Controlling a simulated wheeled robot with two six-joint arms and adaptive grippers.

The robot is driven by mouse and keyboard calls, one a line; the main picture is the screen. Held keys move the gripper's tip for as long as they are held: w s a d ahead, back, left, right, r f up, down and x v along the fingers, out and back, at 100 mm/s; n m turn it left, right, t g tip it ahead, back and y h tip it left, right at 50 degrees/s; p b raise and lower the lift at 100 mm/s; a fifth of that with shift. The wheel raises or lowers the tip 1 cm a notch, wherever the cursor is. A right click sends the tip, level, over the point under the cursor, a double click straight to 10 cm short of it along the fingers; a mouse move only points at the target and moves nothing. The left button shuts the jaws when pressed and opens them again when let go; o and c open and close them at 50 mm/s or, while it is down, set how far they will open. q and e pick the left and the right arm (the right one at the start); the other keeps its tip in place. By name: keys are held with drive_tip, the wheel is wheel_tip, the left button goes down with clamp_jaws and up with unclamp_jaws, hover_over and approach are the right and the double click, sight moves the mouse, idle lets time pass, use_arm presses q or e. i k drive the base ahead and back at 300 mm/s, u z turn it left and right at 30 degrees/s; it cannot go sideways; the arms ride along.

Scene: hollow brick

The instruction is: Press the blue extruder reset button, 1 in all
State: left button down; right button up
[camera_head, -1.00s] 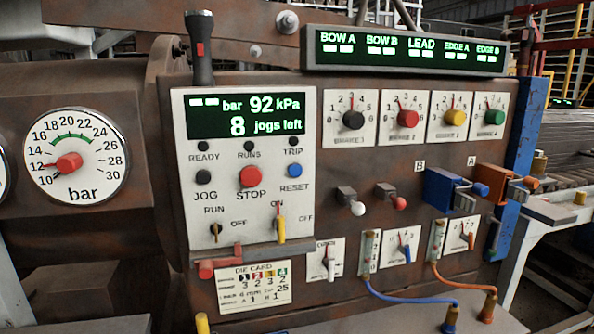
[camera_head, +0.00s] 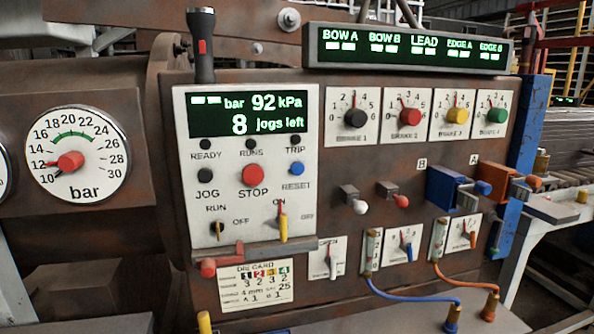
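The blue reset button (camera_head: 296,168) sits on the right side of the pale control panel (camera_head: 270,225), above the word RESET and right of the red STOP button (camera_head: 252,174). A black JOG button (camera_head: 204,175) is on the panel's left side. The panel's display (camera_head: 249,113) reads 92 kPa and 8 jogs left. The READY, RUNS and TRIP lamps below the display are dark. Neither of my grippers shows in the head view.
Several brake knobs (camera_head: 355,117) line the upper right. Small levers (camera_head: 394,194) and a blue block (camera_head: 449,188) stick out below them. A red-ended bar (camera_head: 208,267) juts out under the panel. Blue and orange hoses (camera_head: 413,296) hang at the lower right. A pressure dial (camera_head: 73,159) is at left.

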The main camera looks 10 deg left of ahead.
sight(297, 168)
drive_tip(key=k, duration=0.35)
drive_tip(key=z, duration=0.95)
